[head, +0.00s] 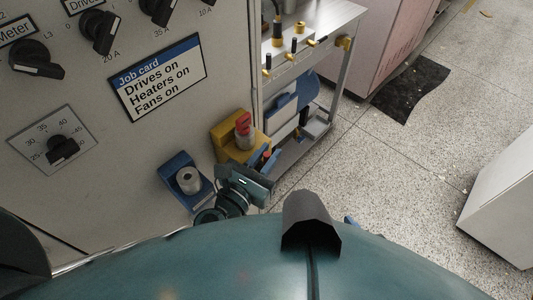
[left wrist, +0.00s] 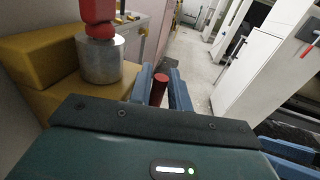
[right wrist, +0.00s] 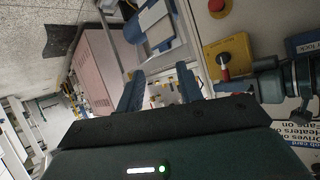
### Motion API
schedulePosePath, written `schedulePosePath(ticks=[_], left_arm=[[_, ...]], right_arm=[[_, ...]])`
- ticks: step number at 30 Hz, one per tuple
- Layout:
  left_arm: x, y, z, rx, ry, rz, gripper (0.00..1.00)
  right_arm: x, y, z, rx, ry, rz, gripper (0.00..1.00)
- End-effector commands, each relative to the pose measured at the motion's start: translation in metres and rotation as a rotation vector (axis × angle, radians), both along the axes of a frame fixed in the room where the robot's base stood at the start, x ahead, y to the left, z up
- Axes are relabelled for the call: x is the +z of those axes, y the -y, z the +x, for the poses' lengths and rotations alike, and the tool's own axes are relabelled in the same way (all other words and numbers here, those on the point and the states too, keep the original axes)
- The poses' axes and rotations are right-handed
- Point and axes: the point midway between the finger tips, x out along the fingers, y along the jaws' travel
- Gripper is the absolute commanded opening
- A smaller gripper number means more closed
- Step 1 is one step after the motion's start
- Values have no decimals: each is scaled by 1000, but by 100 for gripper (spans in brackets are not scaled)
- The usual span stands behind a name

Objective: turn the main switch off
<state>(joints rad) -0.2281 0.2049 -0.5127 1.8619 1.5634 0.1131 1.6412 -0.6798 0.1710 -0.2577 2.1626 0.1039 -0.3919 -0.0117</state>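A yellow box (head: 228,143) on the grey panel carries a metal cylinder with a red knob (head: 243,123). My left gripper (head: 265,162) is just right of and below the box.
The panel has black rotary knobs, a dial (head: 62,146) and a job card (head: 158,76). A blue block with a grey cylinder (head: 188,180) is left of my left gripper. A trolley (head: 315,25) stands right of the panel. The speckled floor beyond is mostly clear.

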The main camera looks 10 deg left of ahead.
Motion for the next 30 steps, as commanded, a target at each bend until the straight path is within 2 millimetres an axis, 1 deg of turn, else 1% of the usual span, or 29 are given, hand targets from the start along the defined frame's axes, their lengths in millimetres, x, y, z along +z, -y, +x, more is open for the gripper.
schedulePosePath(ticks=[1,7,19,25,30], left_arm=[[0,0,0,0,0,0,16],[0,0,0,0,0,1,0],[1,0,0,0,-1,2,0],[8,1,3,2,-34,28,0],[7,3,6,2,-76,57,0]], right_arm=[[0,0,0,0,0,0,36],[0,0,0,0,0,0,36],[2,0,0,0,-1,0,36],[24,2,-1,3,-6,-27,36],[30,7,-5,7,-30,-72,36]])
